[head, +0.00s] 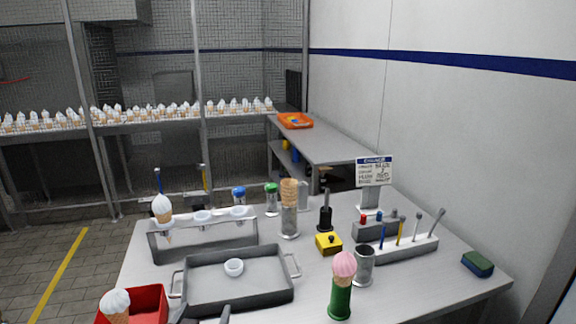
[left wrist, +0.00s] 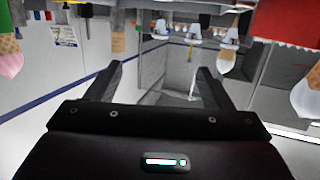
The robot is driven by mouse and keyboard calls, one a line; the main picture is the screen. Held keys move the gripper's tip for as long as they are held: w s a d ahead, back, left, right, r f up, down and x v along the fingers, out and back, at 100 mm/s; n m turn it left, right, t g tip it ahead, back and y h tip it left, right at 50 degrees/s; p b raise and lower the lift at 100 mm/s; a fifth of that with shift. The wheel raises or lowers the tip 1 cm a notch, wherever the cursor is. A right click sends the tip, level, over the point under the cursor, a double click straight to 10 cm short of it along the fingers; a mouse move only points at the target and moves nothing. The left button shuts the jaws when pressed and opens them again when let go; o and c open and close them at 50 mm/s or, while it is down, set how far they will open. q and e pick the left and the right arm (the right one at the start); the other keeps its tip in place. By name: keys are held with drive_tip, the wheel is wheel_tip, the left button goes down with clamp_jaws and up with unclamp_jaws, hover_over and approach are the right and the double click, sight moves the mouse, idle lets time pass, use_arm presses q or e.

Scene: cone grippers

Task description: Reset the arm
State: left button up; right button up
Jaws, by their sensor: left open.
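My left gripper (head: 208,318) barely shows at the bottom edge of the head view, near the front of the grey tray (head: 238,301). In the left wrist view my left gripper (left wrist: 160,76) has its two dark fingers spread wide, with nothing between them. That view is upside down, with the table's things along its top edge. My right gripper is in neither view.
A white cup (head: 233,267) sits in the tray. A red bin (head: 150,297) with a cone is at front left. A cone rack (head: 205,240) stands behind. A green holder with a pink cone (head: 342,283) and a metal cup (head: 364,265) stand right.

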use_arm(q)
drive_tip(key=s+a+f+m+g, duration=0.1)
drive_tip(key=s+f+g, duration=0.4)
drive_tip(key=s, duration=0.5)
drive_tip(key=s+a+f+m+g, duration=0.1)
drive_tip(key=s+f+g, duration=0.3)
drive_tip(key=s+g, duration=0.5)
drive_tip(key=s+f, duration=0.3)
drive_tip(key=f, duration=2.6)
drive_tip(key=s+a+f+g, duration=0.1)
drive_tip(key=s+a+f, duration=0.2)
drive_tip(key=s+f, duration=1.6)
drive_tip(key=shift+s+a+y, duration=0.15)
drive_tip(key=shift+s+y, duration=0.15)
drive_tip(key=shift+s, duration=0.5)
